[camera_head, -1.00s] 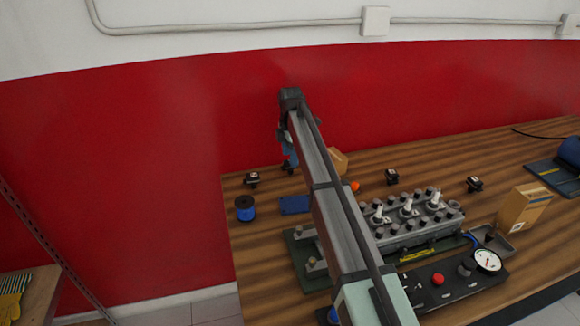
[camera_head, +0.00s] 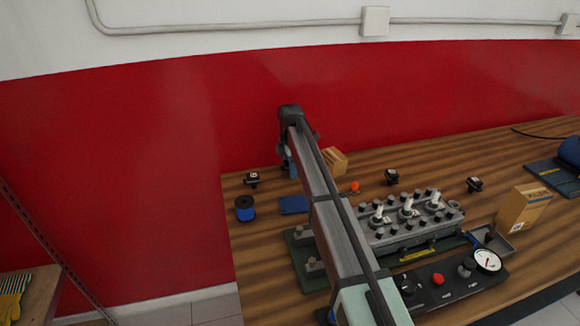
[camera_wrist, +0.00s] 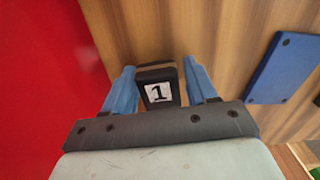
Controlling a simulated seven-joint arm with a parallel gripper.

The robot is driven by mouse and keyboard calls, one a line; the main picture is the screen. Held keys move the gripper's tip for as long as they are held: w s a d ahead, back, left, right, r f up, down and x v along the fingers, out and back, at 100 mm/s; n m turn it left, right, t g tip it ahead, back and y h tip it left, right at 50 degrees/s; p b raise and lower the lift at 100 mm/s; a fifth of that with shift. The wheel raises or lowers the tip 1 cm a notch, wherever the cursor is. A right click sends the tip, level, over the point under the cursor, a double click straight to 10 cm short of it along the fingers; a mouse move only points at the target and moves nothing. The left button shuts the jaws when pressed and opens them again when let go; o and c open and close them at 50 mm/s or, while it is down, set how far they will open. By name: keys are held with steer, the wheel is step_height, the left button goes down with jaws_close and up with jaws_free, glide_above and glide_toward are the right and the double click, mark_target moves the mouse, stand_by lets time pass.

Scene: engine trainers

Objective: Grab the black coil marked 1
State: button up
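The black coil marked 1 (camera_wrist: 158,91) sits on the wooden table in the wrist view, its white label facing the camera. My gripper (camera_wrist: 160,88) is open, with one blue finger on each side of the coil. Narrow gaps show between the fingers and the coil. In the head view my gripper (camera_head: 289,164) is low over the back left of the table, and I cannot make out the coil marked 1 behind it.
Another black coil (camera_head: 252,179) stands left of my gripper, and two more, a middle one (camera_head: 392,176) and a right one (camera_head: 474,184), stand further right. A blue plate (camera_wrist: 284,68) lies nearby. A blue spool (camera_head: 245,208), a cardboard box (camera_head: 335,160) and the engine trainer (camera_head: 410,232) surround my arm.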

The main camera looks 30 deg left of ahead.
steer(key=c, duration=0.9)
